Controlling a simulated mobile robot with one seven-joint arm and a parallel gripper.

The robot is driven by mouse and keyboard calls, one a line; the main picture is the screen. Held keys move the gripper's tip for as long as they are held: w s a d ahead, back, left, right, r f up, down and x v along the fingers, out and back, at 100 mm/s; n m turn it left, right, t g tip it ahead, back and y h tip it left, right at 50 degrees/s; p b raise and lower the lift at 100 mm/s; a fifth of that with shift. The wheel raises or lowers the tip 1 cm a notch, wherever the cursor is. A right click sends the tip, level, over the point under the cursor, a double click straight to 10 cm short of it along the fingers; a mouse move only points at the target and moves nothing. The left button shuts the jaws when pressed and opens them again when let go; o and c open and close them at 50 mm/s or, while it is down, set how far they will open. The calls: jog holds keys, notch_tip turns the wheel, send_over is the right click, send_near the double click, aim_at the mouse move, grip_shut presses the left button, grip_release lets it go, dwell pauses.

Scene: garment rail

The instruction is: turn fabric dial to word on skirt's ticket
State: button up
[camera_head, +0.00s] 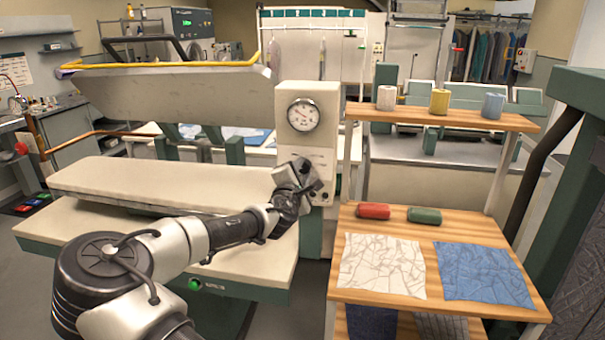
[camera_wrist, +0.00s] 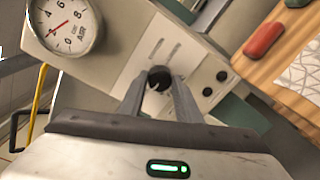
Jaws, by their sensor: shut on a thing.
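The fabric dial (camera_wrist: 159,75) is a small black knob on the pale front panel of the press's control box (camera_head: 307,130). In the wrist view my gripper (camera_wrist: 158,88) has a finger on either side of the knob and is shut on it. A light mark shows on the knob, but I cannot read its setting; the lettering around it is too small. In the head view my gripper (camera_head: 312,182) is at the panel below the gauge and hides the dial. I cannot make out a skirt or its ticket in either view.
A round air gauge (camera_head: 303,115) sits above the dial, and smaller black knobs (camera_wrist: 214,84) are beside it. A wooden shelf stand (camera_head: 450,215) with rolls and cloth pieces stands close on the right. The padded press board (camera_head: 165,185) is on the left.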

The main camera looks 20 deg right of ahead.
dwell(0.3)
jog(key=o, duration=1.1)
jog(key=shift+c, duration=0.2)
jog(key=v, duration=1.7)
jog(key=shift+s+a, duration=0.15)
jog(key=shift+a, duration=0.05)
jog(key=shift+d+f, duration=0.1)
jog(key=shift+f, duration=0.05)
